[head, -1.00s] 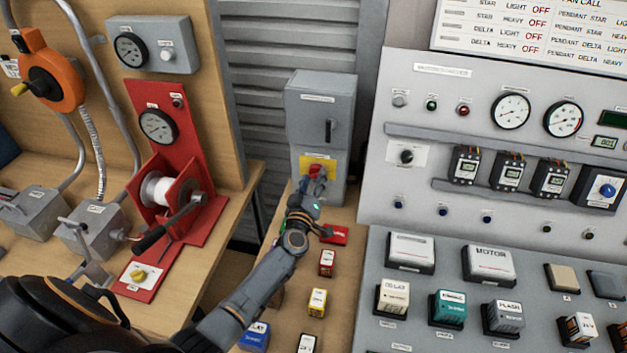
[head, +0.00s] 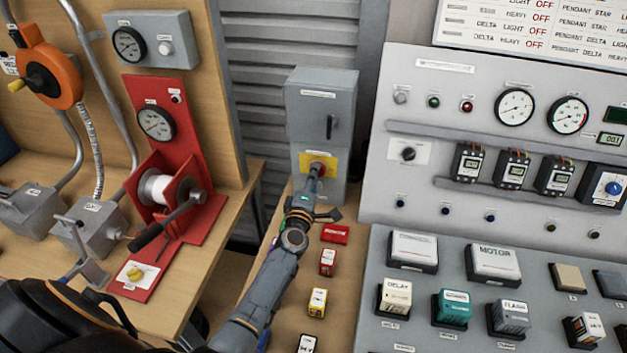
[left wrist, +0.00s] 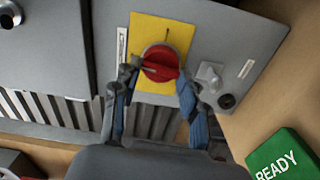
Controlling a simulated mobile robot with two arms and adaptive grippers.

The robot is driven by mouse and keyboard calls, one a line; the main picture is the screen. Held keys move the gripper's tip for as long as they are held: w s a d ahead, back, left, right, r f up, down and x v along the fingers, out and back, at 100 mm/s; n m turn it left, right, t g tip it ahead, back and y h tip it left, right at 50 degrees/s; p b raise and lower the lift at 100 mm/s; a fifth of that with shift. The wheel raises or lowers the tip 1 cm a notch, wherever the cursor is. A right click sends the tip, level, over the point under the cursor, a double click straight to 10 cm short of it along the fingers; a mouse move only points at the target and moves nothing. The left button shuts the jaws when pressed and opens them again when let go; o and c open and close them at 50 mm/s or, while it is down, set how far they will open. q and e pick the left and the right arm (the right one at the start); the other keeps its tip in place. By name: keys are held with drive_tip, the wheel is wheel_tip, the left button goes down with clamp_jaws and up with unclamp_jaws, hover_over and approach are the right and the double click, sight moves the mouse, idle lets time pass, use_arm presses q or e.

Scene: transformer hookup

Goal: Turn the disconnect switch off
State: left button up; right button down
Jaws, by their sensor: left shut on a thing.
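The disconnect switch is a red rotary knob (head: 318,166) on a yellow plate (head: 331,160), low on the front of a grey cabinet (head: 305,105). My left gripper (head: 316,180) reaches the knob from below and hides part of it in the head view. In the left wrist view the red knob (left wrist: 160,60) sits on the yellow plate (left wrist: 148,27), with a finger of my left gripper (left wrist: 158,74) on each side, shut on it. The knob's bar lies roughly crosswise in that view. My right gripper is not in view.
A black handle (head: 331,127) is on the cabinet above the knob. Small blocks, including a red one (head: 335,234), stand on the bench beside my left arm. A green READY block (left wrist: 283,156) is near in the wrist view. A control panel (head: 420,190) stands to the right.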

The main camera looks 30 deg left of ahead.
use_arm(q)
drive_tip(key=shift+n, duration=0.6)
drive_tip(key=o, duration=1.1)
drive_tip(key=shift+o, duration=0.2)
drive_tip(key=shift+s, duration=0.1)
drive_tip(key=v, duration=1.2)
drive_tip(key=shift+a+f, duration=0.1)
